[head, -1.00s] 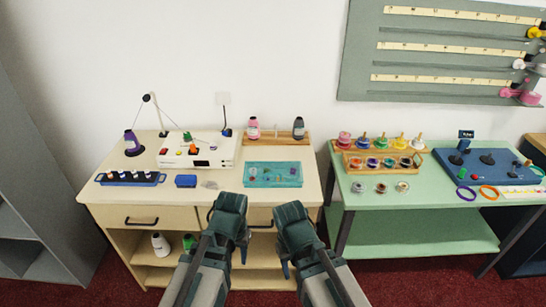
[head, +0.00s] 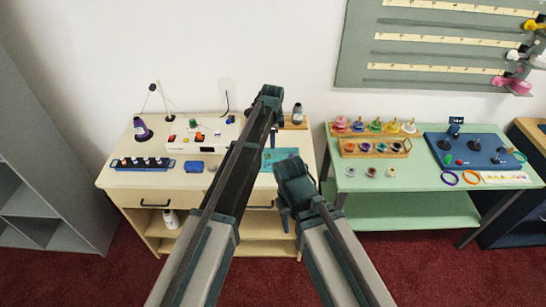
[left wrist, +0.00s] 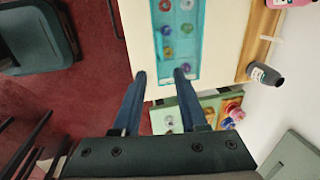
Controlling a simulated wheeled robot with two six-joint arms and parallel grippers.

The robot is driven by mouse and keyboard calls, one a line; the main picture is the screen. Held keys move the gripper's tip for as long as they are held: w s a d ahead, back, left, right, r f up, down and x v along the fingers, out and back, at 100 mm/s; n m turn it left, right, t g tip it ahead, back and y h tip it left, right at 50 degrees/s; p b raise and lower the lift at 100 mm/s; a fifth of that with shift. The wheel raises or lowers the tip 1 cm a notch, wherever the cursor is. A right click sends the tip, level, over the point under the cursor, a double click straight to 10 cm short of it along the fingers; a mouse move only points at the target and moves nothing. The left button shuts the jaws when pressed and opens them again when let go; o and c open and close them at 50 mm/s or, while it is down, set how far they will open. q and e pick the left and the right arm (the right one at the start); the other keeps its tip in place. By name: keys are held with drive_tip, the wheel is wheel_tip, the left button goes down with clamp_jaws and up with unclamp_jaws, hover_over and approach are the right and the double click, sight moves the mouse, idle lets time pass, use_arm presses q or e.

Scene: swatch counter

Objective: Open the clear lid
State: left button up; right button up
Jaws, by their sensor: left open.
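A flat case with a clear teal lid (head: 287,154) lies near the front right of the cream desk, partly hidden behind my left arm in the head view. The lid looks shut, with small coloured round pieces showing through it. In the left wrist view the teal lid (left wrist: 180,45) is just beyond my left gripper (left wrist: 161,74).
On the cream desk (head: 118,184) are a white device (head: 200,148), a blue box (head: 195,168) and a blue rack (head: 142,164). A dark bottle (left wrist: 265,76) stands on a wooden stand beyond the case. A green table (head: 400,207) with spools stands to the right.

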use_arm(q)
drive_tip(key=shift+d+f, duration=0.1)
drive_tip(key=b, duration=1.4)
hover_over(273, 168)
wheel_tip(273, 168, down, 13)
drive_tip(key=shift+w+f, duration=0.15)
drive_tip(key=shift+f, duration=0.05)
drive_tip(key=shift+r, duration=0.1)
clamp_jaws()
idle(0.5)
